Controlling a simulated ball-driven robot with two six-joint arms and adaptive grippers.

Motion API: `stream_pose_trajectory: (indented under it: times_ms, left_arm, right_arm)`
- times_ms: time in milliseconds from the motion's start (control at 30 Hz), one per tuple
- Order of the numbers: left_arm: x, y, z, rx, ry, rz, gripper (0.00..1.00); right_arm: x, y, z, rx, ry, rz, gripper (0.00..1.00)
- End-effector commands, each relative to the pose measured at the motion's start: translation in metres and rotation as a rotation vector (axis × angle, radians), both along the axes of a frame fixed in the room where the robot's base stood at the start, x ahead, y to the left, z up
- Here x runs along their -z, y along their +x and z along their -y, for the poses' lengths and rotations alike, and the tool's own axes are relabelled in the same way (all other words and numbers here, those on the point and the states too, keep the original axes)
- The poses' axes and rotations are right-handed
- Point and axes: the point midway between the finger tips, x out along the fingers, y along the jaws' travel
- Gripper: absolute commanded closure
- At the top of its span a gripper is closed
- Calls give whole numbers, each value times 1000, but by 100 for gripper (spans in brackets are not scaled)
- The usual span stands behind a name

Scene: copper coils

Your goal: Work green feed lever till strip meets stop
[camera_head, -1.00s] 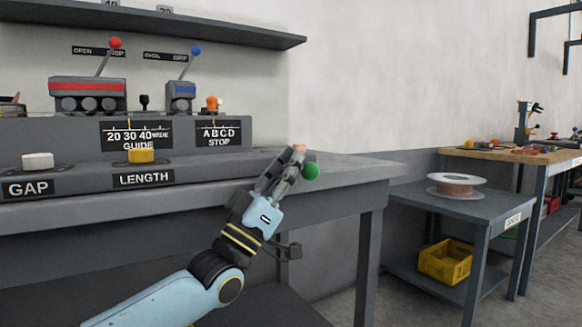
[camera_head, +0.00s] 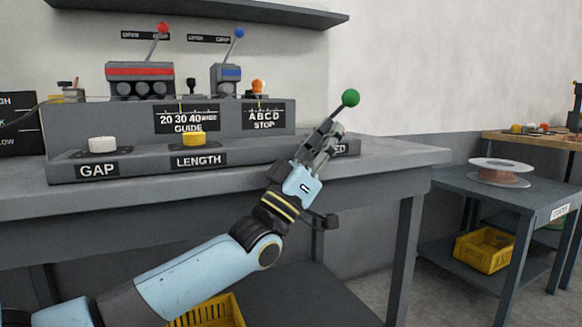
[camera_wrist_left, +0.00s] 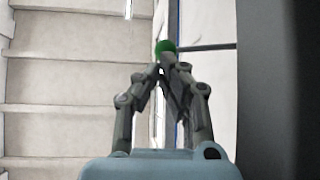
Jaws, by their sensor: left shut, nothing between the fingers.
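The green feed lever's ball knob (camera_head: 350,97) stands up above the right end of the grey machine on the bench. Its rod slants down behind my fingers. My left gripper (camera_head: 334,128) is shut and empty, just below and left of the knob. In the left wrist view, the green knob (camera_wrist_left: 165,46) shows right at the tips of my closed fingers (camera_wrist_left: 167,63); I cannot tell whether they touch. The STOP scale (camera_head: 263,117) with an orange knob (camera_head: 258,87) is left of my gripper. A strip meeting the stop cannot be made out. My right gripper is out of view.
The machine also carries a yellow LENGTH knob (camera_head: 194,139), a white GAP knob (camera_head: 103,144), a red lever (camera_head: 163,28) and a blue lever (camera_head: 240,33). A side table to the right holds a copper coil spool (camera_head: 500,172). The bench's right end (camera_head: 400,154) is clear.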

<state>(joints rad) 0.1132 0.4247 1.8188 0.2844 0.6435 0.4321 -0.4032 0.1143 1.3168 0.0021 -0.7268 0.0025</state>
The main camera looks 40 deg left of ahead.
Motion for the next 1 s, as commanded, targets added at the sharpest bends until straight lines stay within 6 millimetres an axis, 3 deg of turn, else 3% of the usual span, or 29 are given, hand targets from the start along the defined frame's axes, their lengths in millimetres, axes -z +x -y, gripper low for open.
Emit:
stream_pose_trajectory:
  times_ms: [33,100,200,500,1000]
  left_arm:
    - [-10,0,-1,0,0,5,100]
    - [-12,0,-2,1,0,1,100]
    - [13,-20,-5,0,0,-5,100]
    - [53,-58,-12,0,0,0,100]
    - [62,-67,-14,0,0,2,100]
  right_arm:
    - [3,-8,3,2,-2,-4,55]
    - [10,-18,6,4,-3,-5,55]
    - [14,-24,7,5,-4,-5,55]
    - [21,-37,9,6,-6,-10,55]
    - [22,-38,10,6,-5,-8,55]
